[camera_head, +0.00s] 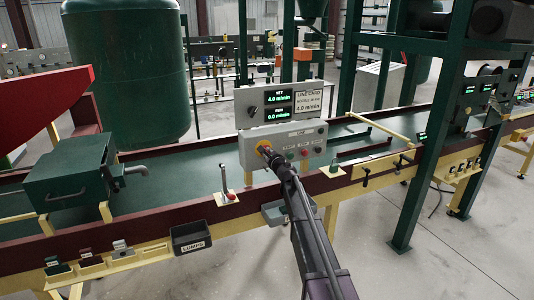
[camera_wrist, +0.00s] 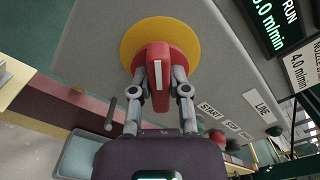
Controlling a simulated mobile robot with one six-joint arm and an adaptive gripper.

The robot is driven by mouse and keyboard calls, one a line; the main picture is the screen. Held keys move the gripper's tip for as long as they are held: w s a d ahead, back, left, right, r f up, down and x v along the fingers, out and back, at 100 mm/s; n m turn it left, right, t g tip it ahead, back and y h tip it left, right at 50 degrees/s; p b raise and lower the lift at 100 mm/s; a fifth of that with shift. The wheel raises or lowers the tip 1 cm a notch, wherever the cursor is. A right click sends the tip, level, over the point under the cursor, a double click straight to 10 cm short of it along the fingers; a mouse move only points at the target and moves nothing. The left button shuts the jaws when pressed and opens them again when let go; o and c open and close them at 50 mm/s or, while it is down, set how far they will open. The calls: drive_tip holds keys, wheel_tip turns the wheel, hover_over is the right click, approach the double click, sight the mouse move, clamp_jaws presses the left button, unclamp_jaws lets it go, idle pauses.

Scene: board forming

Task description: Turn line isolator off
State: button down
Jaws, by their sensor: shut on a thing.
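The line isolator is a red handle with a white stripe (camera_wrist: 157,72) on a round yellow plate (camera_wrist: 133,42), on the grey line control box (camera_head: 303,133). My gripper (camera_wrist: 159,88) is shut on the red handle, one finger on each side. In the wrist view the handle's stripe runs up and down the picture. In the head view my gripper (camera_head: 270,156) reaches the yellow plate (camera_head: 262,145) at the box's left side and hides most of the handle. I cannot read any on or off marking.
A display (camera_head: 279,105) above reads SET 4.0 and RUN 0.0 m/min. Start and other push buttons (camera_head: 304,152) sit right of the isolator. A grey LUMPS bin (camera_head: 190,238) hangs in front.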

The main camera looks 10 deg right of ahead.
drive_tip(key=shift+w, duration=0.1)
drive_tip(key=c, duration=0.6)
unclamp_jaws()
drive_tip(key=v, duration=1.2)
